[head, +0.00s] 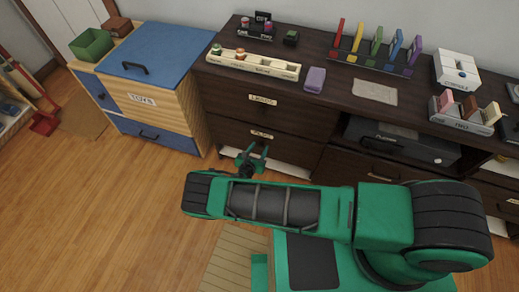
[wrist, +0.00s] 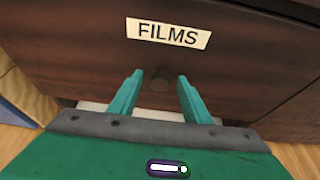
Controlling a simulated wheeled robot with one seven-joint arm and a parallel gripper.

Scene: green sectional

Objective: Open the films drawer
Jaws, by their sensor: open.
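The films drawer (wrist: 230,70) is a dark brown wooden front with a white FILMS label (wrist: 168,34). In the head view the drawer (head: 290,148) is the lower one in the left part of the dark cabinet, and its front looks flush. A round dark knob (wrist: 158,80) sits below the label. My gripper (wrist: 157,80) is open, with its two green fingers on either side of the knob, apart from it as far as I can see. In the head view my gripper (head: 252,155) is in front of the drawer, and its fingers hide the knob.
Another labelled drawer (head: 263,99) is above. A toy chest (head: 150,90) with a blue lid and TOYS label stands to the left. The cabinet top (head: 335,95) holds several small items. A black device (head: 400,142) sits in a right opening. Wooden floor (head: 110,210) at left is clear.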

